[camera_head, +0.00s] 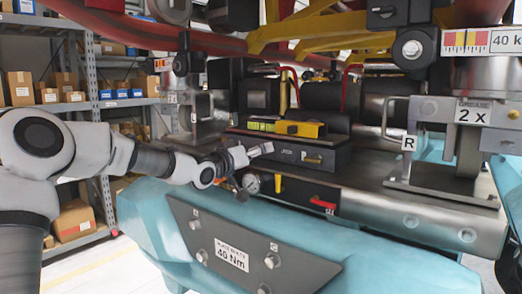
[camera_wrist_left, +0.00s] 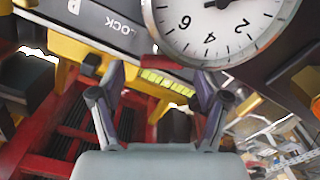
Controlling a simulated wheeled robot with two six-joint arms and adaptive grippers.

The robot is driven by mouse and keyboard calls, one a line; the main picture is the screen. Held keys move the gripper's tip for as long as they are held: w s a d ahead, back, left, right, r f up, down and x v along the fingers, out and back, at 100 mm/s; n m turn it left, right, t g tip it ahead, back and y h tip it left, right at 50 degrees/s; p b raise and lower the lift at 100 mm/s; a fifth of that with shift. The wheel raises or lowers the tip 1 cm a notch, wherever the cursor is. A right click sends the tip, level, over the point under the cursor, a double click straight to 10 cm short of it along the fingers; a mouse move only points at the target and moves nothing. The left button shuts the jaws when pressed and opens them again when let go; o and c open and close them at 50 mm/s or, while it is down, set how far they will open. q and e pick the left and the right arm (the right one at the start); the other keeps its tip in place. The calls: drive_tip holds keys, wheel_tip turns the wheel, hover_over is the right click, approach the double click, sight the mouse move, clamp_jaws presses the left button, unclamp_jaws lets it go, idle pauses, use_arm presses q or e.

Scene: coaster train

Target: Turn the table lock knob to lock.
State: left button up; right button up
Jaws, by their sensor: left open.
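A black box (camera_head: 283,150) with a gold-coloured turn piece (camera_head: 312,158) on its front face sits on the metal table in the head view. I cannot tell for sure which part is the lock knob. My right gripper is not in view.
A yellow handle (camera_head: 278,184) and a red lever (camera_head: 324,203) are on the table's front. A yellow block (camera_head: 300,129) lies on the black box. A metal bracket (camera_head: 445,150) stands at right. Red and yellow beams hang above. Shelves (camera_head: 92,90) with boxes are at left.

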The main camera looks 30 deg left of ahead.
use_arm(q)
drive_tip(key=w, duration=0.3)
drive_tip(key=shift+d+f, duration=0.1)
drive_tip(key=shift+f, duration=0.25)
drive_tip(key=shift+s+r, duration=0.2)
drive_tip(key=shift+s, duration=0.2)
drive_tip(key=shift+s+r, duration=0.1)
drive_tip(key=shift+s, duration=0.15)
drive_tip(key=shift+c, duration=1.1)
drive_tip(key=c, duration=0.9)
drive_tip(key=m+b, duration=0.2)
drive_tip(key=m, duration=0.1)
drive_tip(key=m+b, duration=0.1)
drive_tip(key=shift+f, duration=0.25)
drive_tip(key=shift+c, duration=0.2)
drive_tip(key=shift+r+m, duration=0.2)
drive_tip(key=shift+m, duration=0.6)
drive_tip(key=o, duration=0.9)
drive_tip(key=shift+o, duration=1.3)
drive_tip(key=shift+w, duration=0.15)
drive_tip(key=shift+w+f, duration=0.2)
drive_tip(key=shift+w, duration=0.1)
drive_tip(key=shift+s+r, duration=0.1)
drive_tip(key=shift+s, duration=0.3)
drive_tip(key=s, duration=0.6)
drive_tip(key=shift+s+a, duration=0.3)
drive_tip(key=shift+s, duration=0.1)
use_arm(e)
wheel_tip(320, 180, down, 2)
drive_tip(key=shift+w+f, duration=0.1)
